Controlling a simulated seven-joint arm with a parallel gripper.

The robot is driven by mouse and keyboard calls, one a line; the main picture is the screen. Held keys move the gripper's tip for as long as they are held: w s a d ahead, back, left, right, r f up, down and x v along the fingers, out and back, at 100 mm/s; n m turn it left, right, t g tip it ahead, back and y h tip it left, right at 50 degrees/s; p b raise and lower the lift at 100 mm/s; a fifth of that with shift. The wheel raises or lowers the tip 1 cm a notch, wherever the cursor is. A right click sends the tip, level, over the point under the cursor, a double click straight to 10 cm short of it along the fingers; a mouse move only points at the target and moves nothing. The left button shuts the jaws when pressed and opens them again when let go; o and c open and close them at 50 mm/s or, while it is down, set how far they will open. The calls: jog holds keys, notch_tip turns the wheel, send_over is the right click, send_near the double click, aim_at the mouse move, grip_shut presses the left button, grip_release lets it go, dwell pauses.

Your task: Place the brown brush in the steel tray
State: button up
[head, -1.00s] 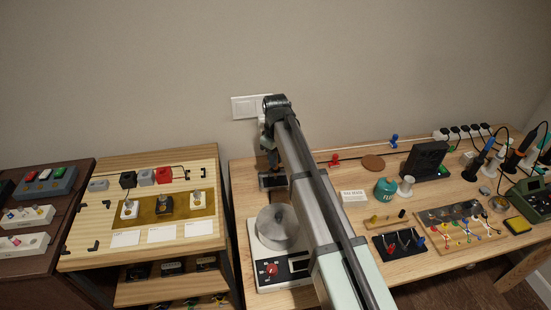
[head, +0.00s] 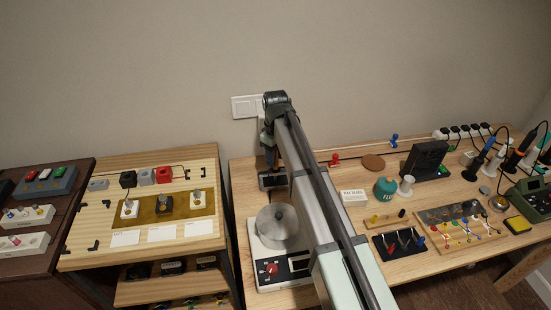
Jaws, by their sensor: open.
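My arm rises through the middle of the head view and bends down at its far end to my gripper (head: 271,182), a small dark shape over the left end of the right-hand workbench. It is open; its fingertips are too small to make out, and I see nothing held. I cannot pick out a brown brush with certainty; the arm hides part of the bench.
Below my gripper stands a white device (head: 270,252) with a round metal top (head: 278,228). A side table (head: 85,210) stands left.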

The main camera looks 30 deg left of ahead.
notch_tip(320, 180, up, 11)
jog(key=shift+r, duration=0.1)
dwell(0.3)
jog(key=shift+d, duration=0.1)
dwell(0.3)
